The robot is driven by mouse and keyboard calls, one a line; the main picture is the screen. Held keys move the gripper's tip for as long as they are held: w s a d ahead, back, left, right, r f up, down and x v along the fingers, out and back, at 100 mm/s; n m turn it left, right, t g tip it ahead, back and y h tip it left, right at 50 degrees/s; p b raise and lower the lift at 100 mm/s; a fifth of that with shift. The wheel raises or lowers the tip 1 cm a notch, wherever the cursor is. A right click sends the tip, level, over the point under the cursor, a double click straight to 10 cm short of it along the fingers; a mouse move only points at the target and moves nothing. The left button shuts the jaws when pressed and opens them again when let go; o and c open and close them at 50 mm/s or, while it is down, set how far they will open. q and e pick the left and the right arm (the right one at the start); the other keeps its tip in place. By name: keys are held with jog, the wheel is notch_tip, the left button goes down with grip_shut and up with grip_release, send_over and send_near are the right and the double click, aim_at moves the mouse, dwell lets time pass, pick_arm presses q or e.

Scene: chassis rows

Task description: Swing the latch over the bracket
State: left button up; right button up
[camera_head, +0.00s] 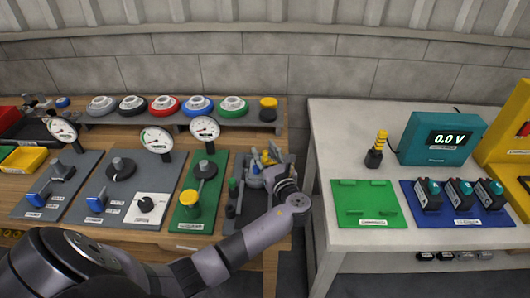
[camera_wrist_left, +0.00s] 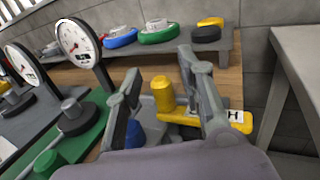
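The yellow latch (camera_wrist_left: 238,118) is a flat bar with a partly hidden label, on the rightmost dark panel (camera_head: 235,212) of the wooden bench. An upright yellow knob (camera_wrist_left: 163,92) rises at its left end in the left wrist view. My left gripper (camera_wrist_left: 165,95) is open, with one finger on each side of the knob and gaps showing. In the head view my left gripper (camera_head: 266,162) is over the back of that panel and hides much of the latch. A blue part (camera_wrist_left: 135,133) shows by the left finger. I cannot clearly make out the bracket. My right gripper is not in view.
Left of the latch panel stands a green panel (camera_head: 187,212) with a gauge (camera_head: 204,128) and a yellow-topped post. A grey shelf (camera_wrist_left: 190,52) with round coloured parts runs behind. A white table (camera_head: 345,135) stands to the right across a gap.

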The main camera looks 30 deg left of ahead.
pick_arm(q)
jog(key=v, duration=1.2)
jog(key=shift+d, duration=0.1)
